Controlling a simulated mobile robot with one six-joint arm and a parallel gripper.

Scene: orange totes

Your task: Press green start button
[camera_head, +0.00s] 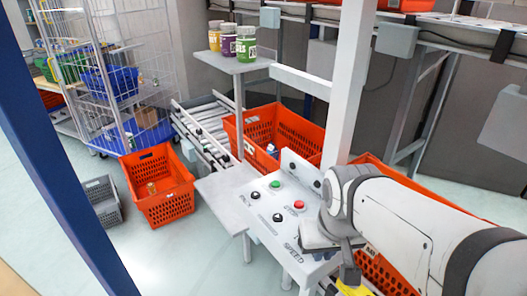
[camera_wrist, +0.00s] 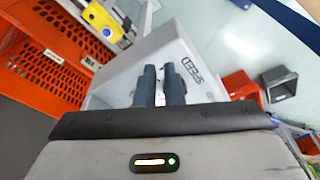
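The green button (camera_head: 275,183) is on the top of a white control panel (camera_head: 262,205), up and left of a red button (camera_head: 299,205). Black knobs are also on the panel. My gripper (camera_head: 349,272) is at the panel's right, near its front edge, apart from the green button. In the wrist view its two dark fingers (camera_wrist: 161,84) are side by side with almost no gap and nothing visible between them. They point over the white panel (camera_wrist: 205,90) with its SPEED lettering. The green button does not show in the wrist view.
A white post (camera_head: 346,85) rises behind the panel. Orange totes (camera_head: 275,125) stand behind it, and another tote (camera_head: 158,185) is on the floor at left. A small shelf (camera_head: 232,62) holds several jars. A yellow device (camera_wrist: 103,20) is near the panel.

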